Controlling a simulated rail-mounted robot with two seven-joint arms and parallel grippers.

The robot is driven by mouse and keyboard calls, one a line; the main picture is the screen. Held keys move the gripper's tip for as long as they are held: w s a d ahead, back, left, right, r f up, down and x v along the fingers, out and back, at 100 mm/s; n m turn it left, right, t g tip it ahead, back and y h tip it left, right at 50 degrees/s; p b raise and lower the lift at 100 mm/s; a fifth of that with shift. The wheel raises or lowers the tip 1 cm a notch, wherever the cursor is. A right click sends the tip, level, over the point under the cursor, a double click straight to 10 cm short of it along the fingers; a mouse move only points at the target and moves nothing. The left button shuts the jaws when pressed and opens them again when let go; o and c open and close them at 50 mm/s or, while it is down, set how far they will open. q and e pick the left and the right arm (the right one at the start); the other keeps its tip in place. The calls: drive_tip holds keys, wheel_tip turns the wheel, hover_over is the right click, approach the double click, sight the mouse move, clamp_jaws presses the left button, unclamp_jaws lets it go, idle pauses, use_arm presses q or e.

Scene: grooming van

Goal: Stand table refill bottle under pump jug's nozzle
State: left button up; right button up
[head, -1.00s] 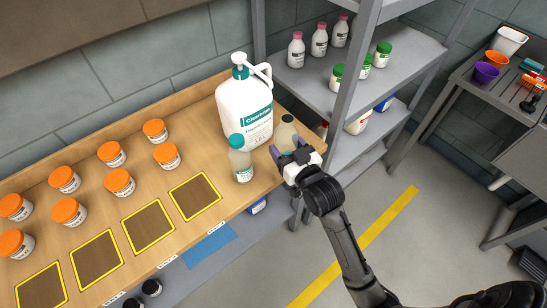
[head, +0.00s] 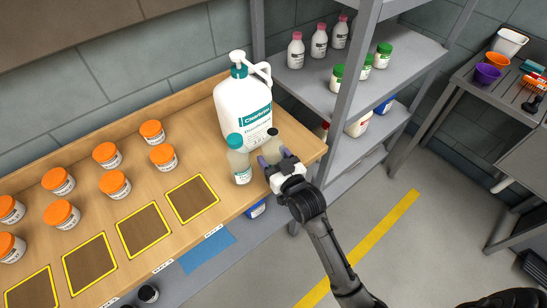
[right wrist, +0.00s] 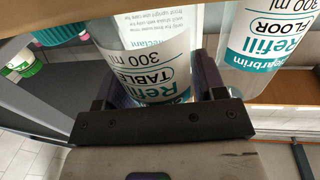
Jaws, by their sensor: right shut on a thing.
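The white pump jug (head: 232,108) with a teal collar stands at the back right of the wooden bench. Its pump head (head: 238,57) is on top; I cannot clearly tell the nozzle's tip. My right gripper (head: 270,161) is shut on the table refill bottle (head: 273,148), in front of the jug's right side. In the right wrist view the bottle's label (right wrist: 160,62) reads "Refill TABLE 300 ml", between the fingers. Whether its base touches the bench is hidden. My left gripper is not in view.
A teal-capped floor refill bottle (head: 238,163) stands close left of the held bottle; it also shows in the right wrist view (right wrist: 268,40). Several orange-lidded jars (head: 115,186) and yellow-edged dark squares (head: 193,198) lie left. A grey shelf rack (head: 345,85) stands right.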

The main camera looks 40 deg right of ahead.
drive_tip(key=shift+f, duration=0.1)
drive_tip(key=o, duration=1)
drive_tip(key=shift+s, duration=0.15)
drive_tip(key=shift+s+a+p, duration=0.15)
drive_tip(key=shift+s+p, duration=0.1)
drive_tip(key=shift+s, duration=1.7)
drive_tip(key=shift+s+a+p, duration=0.2)
drive_tip(key=shift+s+p, duration=0.1)
drive_tip(key=shift+s, duration=1.65)
drive_tip(key=shift+s+a+p, duration=0.15)
drive_tip(key=shift+s+p, duration=0.1)
drive_tip(key=shift+s, duration=1.7)
